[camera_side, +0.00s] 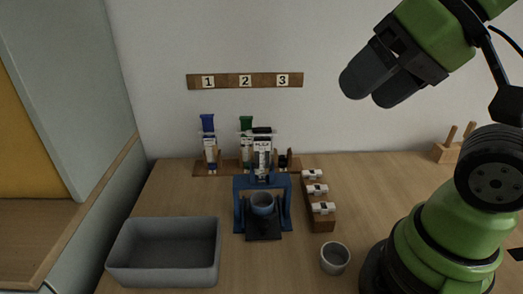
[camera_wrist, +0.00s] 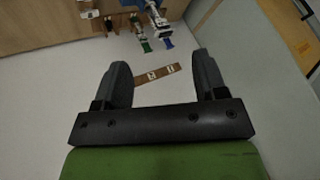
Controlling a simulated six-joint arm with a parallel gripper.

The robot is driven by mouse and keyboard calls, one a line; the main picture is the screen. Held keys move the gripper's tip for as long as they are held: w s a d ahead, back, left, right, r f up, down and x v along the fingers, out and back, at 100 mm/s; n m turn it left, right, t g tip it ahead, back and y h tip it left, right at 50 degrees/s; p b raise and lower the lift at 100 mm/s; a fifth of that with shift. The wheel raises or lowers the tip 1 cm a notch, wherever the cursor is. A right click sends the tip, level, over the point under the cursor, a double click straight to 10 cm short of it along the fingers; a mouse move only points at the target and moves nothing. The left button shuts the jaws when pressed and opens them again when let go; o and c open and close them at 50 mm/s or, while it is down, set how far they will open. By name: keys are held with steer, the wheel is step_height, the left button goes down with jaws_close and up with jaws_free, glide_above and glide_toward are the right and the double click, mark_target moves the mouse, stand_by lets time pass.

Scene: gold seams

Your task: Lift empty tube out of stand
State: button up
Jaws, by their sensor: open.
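A blue stand (camera_side: 236,208) stands mid-table. A pale, dark-topped labelled tube (camera_side: 262,160) is upright in its upper part. A small cup (camera_side: 262,204) sits low at the stand's front. A blue-capped tube (camera_side: 208,135) and a green-capped tube (camera_side: 246,138) stand behind, in a wooden rack (camera_side: 199,172). I cannot tell which tube is empty. My gripper (camera_side: 366,92) is open and empty, high at the upper right, well apart from the stand. In the wrist view my gripper (camera_wrist: 162,75) shows both fingers spread, with tubes far beyond them at the top.
A grey bin (camera_side: 165,276) stands at the front left and a loose cup (camera_side: 335,258) at the front right. A wooden block (camera_side: 322,222) with white labelled pieces is right of the stand. A numbered sign (camera_side: 245,80) hangs on the wall. A pegged holder (camera_side: 447,153) stands back right.

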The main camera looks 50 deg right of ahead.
steer(key=n+g+h, duration=0.3)
steer(key=n+h, duration=0.1)
steer(key=n, duration=3)
glide_toward(264, 131)
steer(key=w+d, duration=0.1)
steer(key=shift+n, duration=0.8)
steer(key=shift+s+a+f+x, duration=0.1)
steer(key=shift+a+x, duration=0.05)
steer(key=shift+x, duration=1.7)
steer(key=shift+s+a+f+x, duration=0.1)
steer(key=shift+a+x, duration=0.05)
steer(key=shift+x, duration=1.65)
steer(key=shift+s+a+x, duration=0.1)
steer(key=shift+a+x, duration=0.05)
steer(key=shift+x, duration=1.7)
steer(key=shift+c, duration=0.4)
